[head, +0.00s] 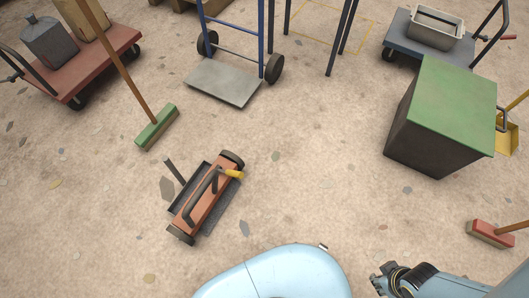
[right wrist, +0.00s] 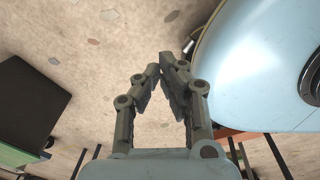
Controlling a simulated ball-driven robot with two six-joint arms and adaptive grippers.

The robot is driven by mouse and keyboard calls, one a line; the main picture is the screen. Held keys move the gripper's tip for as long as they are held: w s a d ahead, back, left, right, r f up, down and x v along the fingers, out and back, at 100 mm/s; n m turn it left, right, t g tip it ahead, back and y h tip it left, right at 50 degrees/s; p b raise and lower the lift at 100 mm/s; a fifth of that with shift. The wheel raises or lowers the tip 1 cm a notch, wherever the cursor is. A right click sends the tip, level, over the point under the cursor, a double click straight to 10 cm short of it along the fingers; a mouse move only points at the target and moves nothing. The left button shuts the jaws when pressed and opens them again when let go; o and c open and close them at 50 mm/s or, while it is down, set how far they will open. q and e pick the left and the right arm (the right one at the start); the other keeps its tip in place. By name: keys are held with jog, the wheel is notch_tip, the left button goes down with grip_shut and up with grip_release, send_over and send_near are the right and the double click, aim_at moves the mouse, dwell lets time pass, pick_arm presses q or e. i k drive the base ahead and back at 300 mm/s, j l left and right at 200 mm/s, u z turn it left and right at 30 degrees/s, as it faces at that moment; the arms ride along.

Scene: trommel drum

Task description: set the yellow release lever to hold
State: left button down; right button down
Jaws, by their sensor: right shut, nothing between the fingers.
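The yellow release lever (head: 233,173) is a short yellow-tipped piece at the upper right end of an orange wheeled unit (head: 203,203). This unit lies on the floor left of centre in the head view, with a black handle along its top and a dark wheel at each end. The lever's exact setting is too small to read. My right gripper (right wrist: 163,64) is shut and empty in the right wrist view, its fingertips together over bare floor. In the head view it is low at the right, well apart from the lever. My left gripper is not in view.
A green-topped dark box (head: 445,110) stands at the right. A green broom (head: 156,128), a red cart (head: 90,55), a hand truck (head: 222,83) and a grey cart (head: 428,48) stand farther back. A red broom head (head: 489,234) is at the right edge. Floor between is clear.

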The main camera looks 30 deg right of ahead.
aim_at(233, 173)
jog(key=k+l, duration=0.1)
jog(key=l, duration=1)
jog(key=k+l, duration=0.15)
jog(key=l, duration=0.4)
jog(key=l+u, duration=0.1)
jog(key=l, duration=0.45)
jog(key=k, duration=0.05)
